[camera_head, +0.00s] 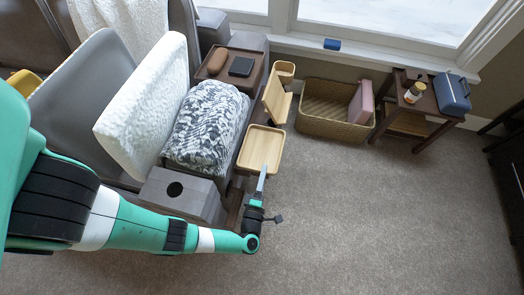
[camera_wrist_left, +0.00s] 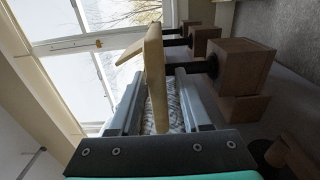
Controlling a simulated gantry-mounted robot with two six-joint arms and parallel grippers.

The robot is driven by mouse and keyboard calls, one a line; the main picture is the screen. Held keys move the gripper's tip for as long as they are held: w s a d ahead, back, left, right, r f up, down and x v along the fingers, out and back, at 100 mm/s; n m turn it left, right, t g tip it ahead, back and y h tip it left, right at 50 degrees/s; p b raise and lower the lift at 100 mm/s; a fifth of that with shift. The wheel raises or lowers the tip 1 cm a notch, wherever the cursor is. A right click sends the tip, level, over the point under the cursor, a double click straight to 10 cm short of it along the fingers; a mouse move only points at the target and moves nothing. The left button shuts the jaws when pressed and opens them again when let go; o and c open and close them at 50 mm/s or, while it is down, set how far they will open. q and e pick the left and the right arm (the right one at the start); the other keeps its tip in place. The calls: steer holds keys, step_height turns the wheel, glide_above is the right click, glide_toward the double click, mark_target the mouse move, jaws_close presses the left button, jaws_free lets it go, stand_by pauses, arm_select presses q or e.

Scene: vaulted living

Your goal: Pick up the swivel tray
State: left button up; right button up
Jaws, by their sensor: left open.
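The swivel tray (camera_head: 262,147) is a light wooden tray with a low rim, beside the grey sofa arm in the head view. My left gripper (camera_head: 262,178) is at the tray's near edge. In the left wrist view the tray (camera_wrist_left: 154,75) shows nearly edge-on, between the two spread fingers of my left gripper (camera_wrist_left: 157,78). The gripper is open, with a gap visible on the tray's right side; contact on the left side cannot be told. My right gripper is in neither view.
A wooden holder (camera_head: 277,98) stands just behind the tray. A wicker basket (camera_head: 322,127) and a small dark side table (camera_head: 402,117) stand by the window. A patterned blanket (camera_head: 205,125) and white cushion (camera_head: 140,110) lie on the sofa. Carpet (camera_head: 380,220) at right is clear.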

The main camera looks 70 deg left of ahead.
mark_target(266, 158)
arm_select(q)
steer(key=shift+x, duration=0.8)
steer(key=b+x, duration=0.1)
steer(key=x, duration=0.1)
steer(key=b+x, duration=0.1)
steer(key=x, duration=0.1)
steer(key=shift+s+a+f, duration=0.15)
steer(key=shift+a+f, duration=0.1)
steer(key=shift+a, duration=0.05)
steer(key=shift+w+a+r, duration=0.15)
steer(key=shift+w+a, duration=0.15)
steer(key=shift+a, duration=0.05)
steer(key=shift+d, duration=0.15)
jaws_close()
steer(key=shift+s, duration=0.1)
